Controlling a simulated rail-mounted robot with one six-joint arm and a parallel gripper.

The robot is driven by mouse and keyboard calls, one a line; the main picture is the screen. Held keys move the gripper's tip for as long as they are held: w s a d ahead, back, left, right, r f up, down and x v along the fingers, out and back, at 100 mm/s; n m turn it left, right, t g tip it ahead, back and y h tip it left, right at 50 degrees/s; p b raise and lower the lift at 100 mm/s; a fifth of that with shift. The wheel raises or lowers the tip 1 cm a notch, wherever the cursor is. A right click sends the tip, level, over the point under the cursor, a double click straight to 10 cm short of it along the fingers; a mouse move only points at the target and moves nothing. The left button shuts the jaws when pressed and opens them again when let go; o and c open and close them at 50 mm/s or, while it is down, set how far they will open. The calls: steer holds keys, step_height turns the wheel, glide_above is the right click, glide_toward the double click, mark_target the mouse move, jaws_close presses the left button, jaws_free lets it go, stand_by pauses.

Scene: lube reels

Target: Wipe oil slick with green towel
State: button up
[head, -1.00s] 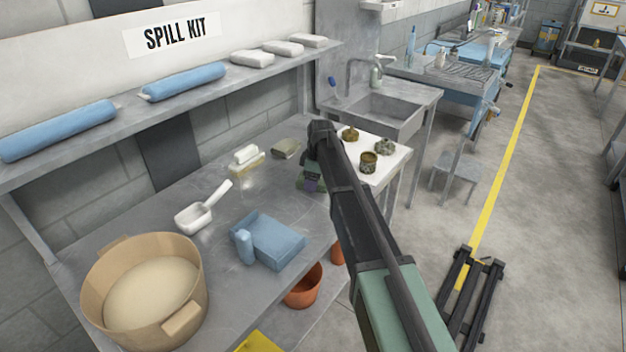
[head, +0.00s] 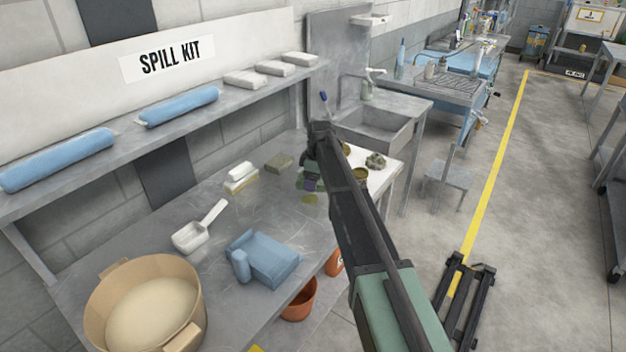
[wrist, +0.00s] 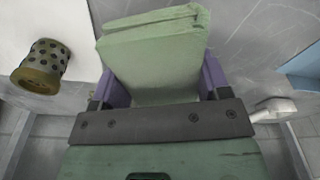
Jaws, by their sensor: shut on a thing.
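My gripper (head: 308,178) is at the right part of the steel bench, left of the white tray, partly hidden by my arm. In the wrist view its purple fingers (wrist: 160,72) are shut on a folded green towel (wrist: 155,50). The towel is mostly hidden in the head view. A small yellow-green patch (head: 311,198), which looks like the oil slick, shows on the bench just in front of the gripper. I cannot tell whether the towel touches the bench or the slick.
A white tray (head: 386,182) with greasy metal parts lies right of my gripper. A perforated part (wrist: 45,62) shows close by in the wrist view.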

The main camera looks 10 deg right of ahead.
steer(key=shift+r+p, duration=1.9)
steer(key=shift+r, duration=0.5)
steer(key=shift+f, duration=0.15)
